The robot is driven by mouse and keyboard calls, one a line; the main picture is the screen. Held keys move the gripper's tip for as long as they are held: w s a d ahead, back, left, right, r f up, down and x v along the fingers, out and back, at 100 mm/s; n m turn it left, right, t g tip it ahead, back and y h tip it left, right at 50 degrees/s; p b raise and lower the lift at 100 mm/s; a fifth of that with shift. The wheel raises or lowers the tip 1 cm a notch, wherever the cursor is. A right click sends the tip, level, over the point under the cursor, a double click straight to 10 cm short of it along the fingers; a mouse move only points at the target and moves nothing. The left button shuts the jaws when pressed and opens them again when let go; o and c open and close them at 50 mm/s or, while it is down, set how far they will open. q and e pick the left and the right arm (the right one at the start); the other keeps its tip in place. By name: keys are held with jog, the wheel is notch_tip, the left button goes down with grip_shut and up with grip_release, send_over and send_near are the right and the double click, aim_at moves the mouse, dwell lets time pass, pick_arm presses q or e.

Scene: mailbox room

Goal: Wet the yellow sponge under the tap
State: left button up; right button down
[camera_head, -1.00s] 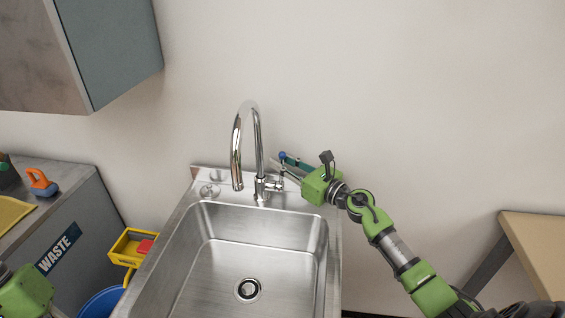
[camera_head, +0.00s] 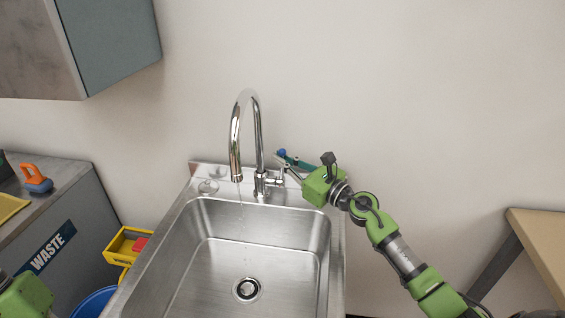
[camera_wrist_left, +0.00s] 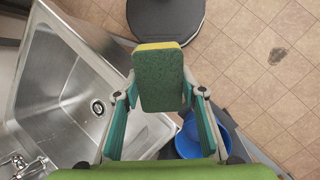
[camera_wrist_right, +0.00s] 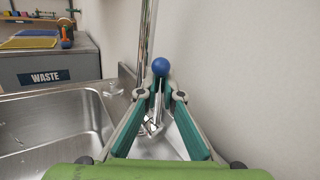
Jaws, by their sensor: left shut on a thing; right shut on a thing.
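The sponge (camera_wrist_left: 159,80), yellow at its top edge with a dark green face, is held between the fingers of my left gripper (camera_wrist_left: 160,95). In the left wrist view it is beside the sink (camera_wrist_left: 60,75), outside the basin. In the head view only the green body of my left gripper (camera_head: 25,298) shows at lower left, and the sponge is hidden. The chrome tap (camera_head: 240,140) arches over the sink basin (camera_head: 215,270), and a thin water stream (camera_head: 241,205) falls from its spout. My right gripper (camera_head: 290,163) is shut on the tap's lever, whose blue knob (camera_wrist_right: 160,67) shows between its fingertips.
A grey cabinet marked WASTE (camera_head: 50,245) stands left of the sink, with an orange-handled tool (camera_head: 36,178) on top. A yellow caddy (camera_head: 125,243) and a blue bucket (camera_head: 95,302) sit between them. A wooden table (camera_head: 545,235) is at right.

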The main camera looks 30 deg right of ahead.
jog(key=c, duration=2.2)
grip_release()
jog(key=v, duration=1.2)
jog(key=shift+f, duration=0.15)
